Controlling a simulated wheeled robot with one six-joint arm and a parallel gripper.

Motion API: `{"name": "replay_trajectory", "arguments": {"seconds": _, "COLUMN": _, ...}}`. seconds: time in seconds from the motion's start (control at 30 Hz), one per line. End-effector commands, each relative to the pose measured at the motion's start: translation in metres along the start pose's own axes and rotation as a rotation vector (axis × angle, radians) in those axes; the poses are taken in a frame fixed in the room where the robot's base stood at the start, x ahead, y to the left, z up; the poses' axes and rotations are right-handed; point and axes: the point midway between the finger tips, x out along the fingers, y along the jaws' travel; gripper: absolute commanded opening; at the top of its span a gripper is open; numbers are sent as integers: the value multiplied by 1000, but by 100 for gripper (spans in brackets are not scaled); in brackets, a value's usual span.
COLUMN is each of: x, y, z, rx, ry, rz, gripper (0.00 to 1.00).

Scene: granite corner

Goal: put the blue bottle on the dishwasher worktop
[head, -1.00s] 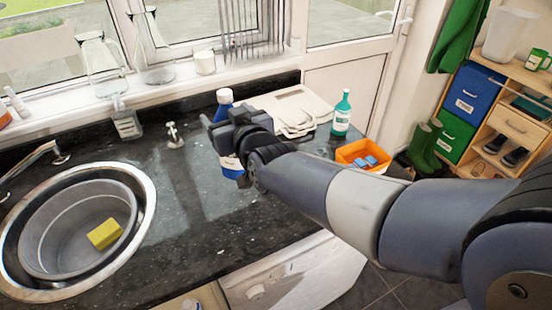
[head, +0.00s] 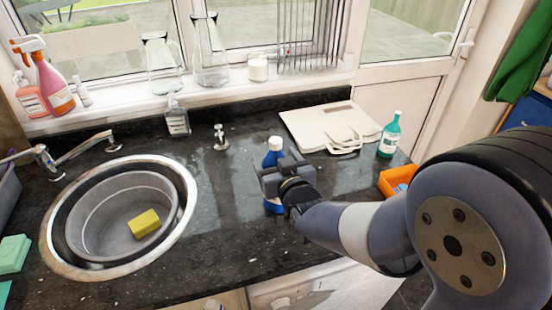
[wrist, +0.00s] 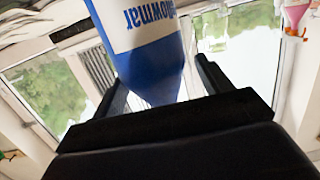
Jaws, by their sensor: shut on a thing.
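The blue bottle (head: 272,158) has a white cap and stands about upright in the head view, over the dark worktop. My gripper (head: 273,178) is shut on its body, and my arm reaches in from the right. In the wrist view the bottle (wrist: 150,55) shows blue and white with lettering, between the two dark fingers. The gripper hides part of it, and I cannot tell whether its base touches the worktop. The dark speckled dishwasher worktop (head: 240,222) lies above a white appliance front (head: 315,290).
The round sink (head: 90,225) with a yellow sponge (head: 145,223) is to the left. White chopping boards (head: 310,122), a green bottle (head: 389,136) and an orange tub (head: 392,180) stand to the right. A small metal fitting (head: 220,138) is behind. Bare worktop surrounds the bottle.

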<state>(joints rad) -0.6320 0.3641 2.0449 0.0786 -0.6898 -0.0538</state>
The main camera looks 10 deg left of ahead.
Motion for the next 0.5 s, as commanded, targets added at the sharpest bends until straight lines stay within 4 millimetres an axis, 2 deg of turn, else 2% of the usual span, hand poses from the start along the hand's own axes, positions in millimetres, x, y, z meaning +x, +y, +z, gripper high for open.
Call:
{"name": "replay_trajectory", "arguments": {"seconds": 0.33, "x": 1, "y": 0, "z": 2, "rx": 0, "ry": 4, "rz": 0, "gripper": 5}}
{"name": "replay_trajectory", "arguments": {"seconds": 0.37, "x": 0, "y": 0, "z": 3, "rx": 0, "ry": 0, "rz": 0, "gripper": 74}}
{"name": "replay_trajectory", "arguments": {"seconds": 0.5, "x": 0, "y": 0, "z": 2, "rx": 0, "ry": -1, "rz": 0, "gripper": 86}}
